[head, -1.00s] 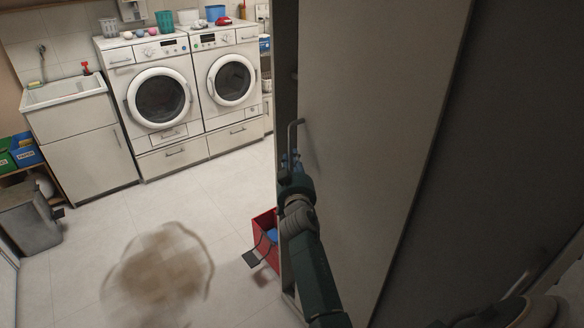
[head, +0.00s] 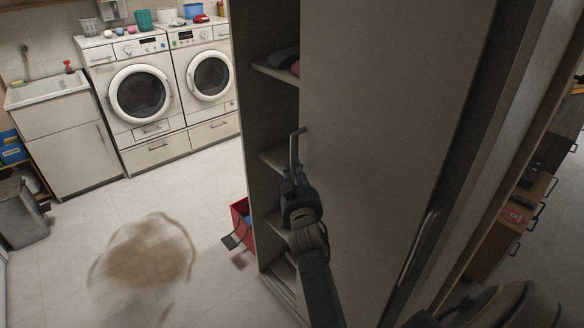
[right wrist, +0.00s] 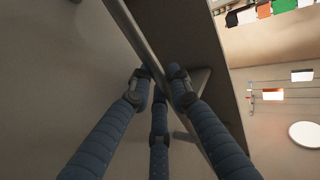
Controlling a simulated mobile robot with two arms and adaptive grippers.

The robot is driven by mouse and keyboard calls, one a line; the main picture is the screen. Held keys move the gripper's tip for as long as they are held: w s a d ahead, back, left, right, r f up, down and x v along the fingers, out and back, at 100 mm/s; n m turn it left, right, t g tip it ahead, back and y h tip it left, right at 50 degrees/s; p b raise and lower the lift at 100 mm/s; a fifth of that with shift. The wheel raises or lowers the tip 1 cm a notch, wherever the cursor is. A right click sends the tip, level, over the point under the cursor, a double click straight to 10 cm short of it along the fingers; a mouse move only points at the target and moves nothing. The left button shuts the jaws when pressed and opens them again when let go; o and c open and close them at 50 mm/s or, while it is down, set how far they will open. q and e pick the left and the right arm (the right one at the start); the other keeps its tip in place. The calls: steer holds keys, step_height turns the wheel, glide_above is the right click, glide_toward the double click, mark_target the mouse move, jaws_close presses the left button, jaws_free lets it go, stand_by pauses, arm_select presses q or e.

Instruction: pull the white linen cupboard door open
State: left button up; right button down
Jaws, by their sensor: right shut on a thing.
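The white linen cupboard door (head: 385,130) stands partly open at the right of the head view. Its metal bar handle (head: 294,148) is at the door's left edge. My right gripper (head: 293,180) is shut on the lower part of this handle. In the right wrist view, my right gripper's fingers (right wrist: 160,85) close around the handle bar (right wrist: 138,35) beside the door panel (right wrist: 60,60). Left of the door, the cupboard's inside shows shelves (head: 275,70), with folded dark and pink cloth on the upper one. My left gripper is not in view.
A red bin (head: 241,222) stands on the floor left of the cupboard. Two washing machines (head: 140,95) and a sink cabinet (head: 60,140) line the back wall. A blurred brown patch (head: 145,255) shows on the otherwise clear floor. Wooden drawers (head: 510,225) are at the far right.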

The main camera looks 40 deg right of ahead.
mark_target(294, 142)
steer(key=shift+f, duration=0.15)
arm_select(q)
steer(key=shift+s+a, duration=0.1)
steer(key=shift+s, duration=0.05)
arm_select(e)
steer(key=c, duration=1.6)
jaws_free()
steer(key=shift+c, duration=0.2)
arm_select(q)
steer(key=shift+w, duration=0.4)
arm_select(e)
steer(key=shift+w, duration=0.1)
step_height(294, 142, up, 10)
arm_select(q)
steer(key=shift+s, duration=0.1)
arm_select(e)
steer(key=shift+f, duration=0.1)
